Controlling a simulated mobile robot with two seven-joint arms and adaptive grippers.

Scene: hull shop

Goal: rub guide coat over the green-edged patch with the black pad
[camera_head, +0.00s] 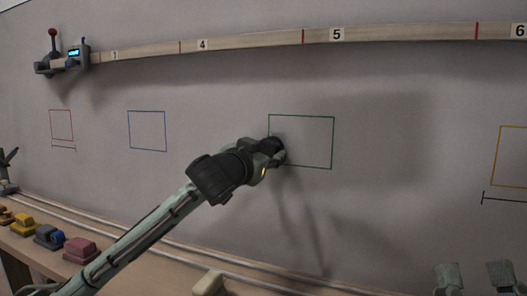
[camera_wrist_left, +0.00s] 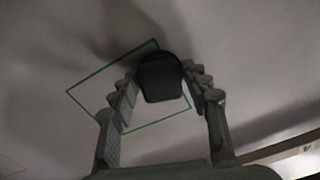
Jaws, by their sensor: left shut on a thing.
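The green-edged patch (camera_head: 310,143) is a thin green outline on the grey wall; its inside looks the same grey as the wall around it. It also shows in the left wrist view (camera_wrist_left: 100,100). My left gripper (camera_head: 275,150) is at the patch's left edge, shut on the black pad (camera_wrist_left: 161,78). The pad sits between its fingertips and overlaps the outline in the left wrist view; whether it touches the wall I cannot tell. My right gripper (camera_head: 474,272) shows at the bottom right, its two fingers apart with nothing between them.
Red (camera_head: 61,125), blue (camera_head: 147,131) and yellow (camera_head: 512,157) outlines are on the same wall. A numbered strip (camera_head: 250,42) runs above, with a red-knobbed device (camera_head: 64,58) at its left end. Coloured blocks (camera_head: 80,250) stand on a wooden bench (camera_head: 30,248) at lower left.

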